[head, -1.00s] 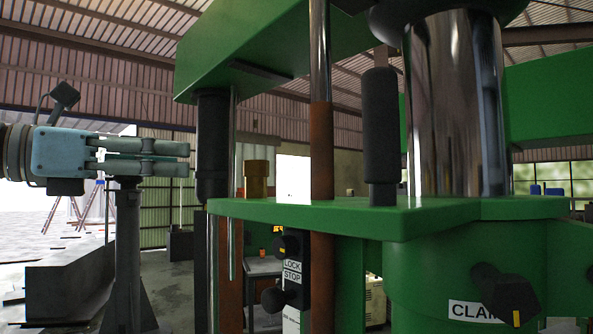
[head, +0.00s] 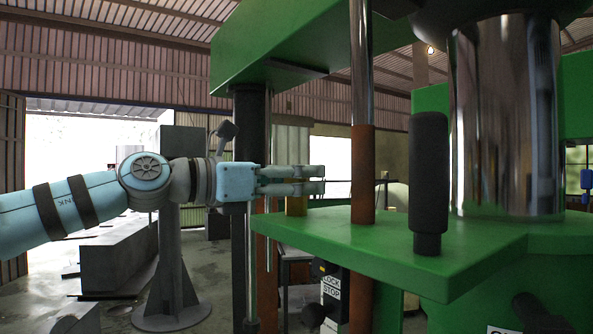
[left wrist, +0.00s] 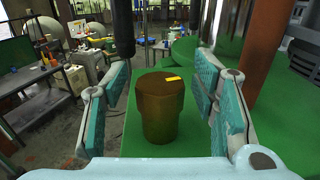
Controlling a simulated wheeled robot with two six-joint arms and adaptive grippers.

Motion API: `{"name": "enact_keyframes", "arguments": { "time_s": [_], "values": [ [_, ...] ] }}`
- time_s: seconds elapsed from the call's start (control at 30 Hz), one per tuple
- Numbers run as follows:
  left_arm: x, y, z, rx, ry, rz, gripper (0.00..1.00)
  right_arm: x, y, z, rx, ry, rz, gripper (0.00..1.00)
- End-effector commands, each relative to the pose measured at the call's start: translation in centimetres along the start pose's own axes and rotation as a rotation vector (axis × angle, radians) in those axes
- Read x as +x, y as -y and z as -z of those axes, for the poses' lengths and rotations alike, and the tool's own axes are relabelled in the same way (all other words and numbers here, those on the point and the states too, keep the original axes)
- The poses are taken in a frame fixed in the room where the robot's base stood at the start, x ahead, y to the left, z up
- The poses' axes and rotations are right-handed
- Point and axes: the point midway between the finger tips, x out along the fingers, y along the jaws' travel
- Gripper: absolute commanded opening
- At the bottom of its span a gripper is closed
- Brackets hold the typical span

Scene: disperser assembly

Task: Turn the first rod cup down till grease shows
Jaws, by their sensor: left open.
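The brass-coloured rod cup (head: 297,205) stands upright on the green plate (head: 390,250) of the machine. In the left wrist view the cup (left wrist: 160,110) has a wide round head, a narrower lower part and a yellow mark on top. My left gripper (head: 320,180) reaches in from the left at the cup's upper part. In the left wrist view my open fingers (left wrist: 162,85) stand on either side of the cup, with gaps visible on both sides. I see no grease. My right gripper is out of view.
A rod (head: 362,130), chrome above and brown below, rises just right of the cup. A black handle-like cylinder (head: 429,180) stands on the plate nearer the camera. A dark column (head: 250,140) stands behind my fingers. A wide chrome column (head: 507,120) is farther right.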

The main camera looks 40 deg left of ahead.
Motion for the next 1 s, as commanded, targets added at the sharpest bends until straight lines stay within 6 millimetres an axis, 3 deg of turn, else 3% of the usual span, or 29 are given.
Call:
{"name": "enact_keyframes", "arguments": {
  "time_s": [0.1, 0.4, 1.0],
  "values": [
    [-0.02, 0.0, 0.15, 0.0, 0.0, 0.0, 0.53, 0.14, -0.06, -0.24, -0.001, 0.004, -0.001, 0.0],
    [-0.03, 0.0, 0.15, 0.0, 0.0, 0.001, 0.05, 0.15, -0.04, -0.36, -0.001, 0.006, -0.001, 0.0],
    [-0.05, 0.0, 0.09, 0.0, 0.0, 0.012, 0.04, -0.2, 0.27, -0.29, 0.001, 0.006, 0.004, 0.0]
  ]
}}
